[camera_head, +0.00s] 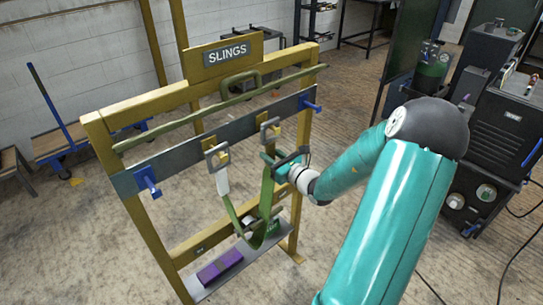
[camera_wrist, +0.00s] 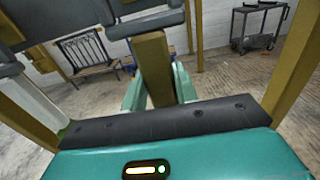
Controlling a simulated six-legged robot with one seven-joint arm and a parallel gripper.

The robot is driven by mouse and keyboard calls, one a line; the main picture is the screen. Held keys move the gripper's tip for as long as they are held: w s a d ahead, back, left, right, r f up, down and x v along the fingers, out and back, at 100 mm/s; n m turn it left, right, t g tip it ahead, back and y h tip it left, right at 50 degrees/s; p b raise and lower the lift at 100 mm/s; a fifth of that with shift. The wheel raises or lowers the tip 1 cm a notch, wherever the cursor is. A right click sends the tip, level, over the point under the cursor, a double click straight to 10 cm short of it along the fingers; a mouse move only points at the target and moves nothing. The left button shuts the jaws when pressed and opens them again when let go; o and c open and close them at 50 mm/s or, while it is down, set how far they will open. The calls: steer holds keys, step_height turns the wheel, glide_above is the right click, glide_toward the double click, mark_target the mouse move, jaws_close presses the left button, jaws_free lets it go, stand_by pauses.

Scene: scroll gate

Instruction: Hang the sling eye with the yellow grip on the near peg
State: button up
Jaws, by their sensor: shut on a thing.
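My gripper (camera_head: 283,165) is in front of the sling rack, shut on the yellow grip (camera_wrist: 152,65). That grip stands between my fingers in the wrist view and is mostly hidden in the head view. A grey metal eye (camera_head: 270,130) shows just above my gripper. The green sling (camera_head: 267,190) hangs below in a loop and rises on the left to another eye (camera_head: 217,157) with a white grip (camera_head: 222,181). Two blue pegs stick out of the grey crossbar (camera_head: 180,163): the nearer one (camera_head: 149,182) at left and the farther one (camera_head: 311,104) at right. Both look bare.
The yellow rack frame (camera_head: 110,160) carries a SLINGS sign (camera_head: 227,53). A green bar (camera_head: 220,105) with a handle runs across above the crossbar. Dark machines (camera_head: 505,135) stand at right.

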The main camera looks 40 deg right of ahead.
steer(key=shift+r, duration=0.75)
steer(key=s, duration=0.7)
stand_by(0.9)
steer(key=shift+d, duration=0.1)
steer(key=shift+s, duration=2.5)
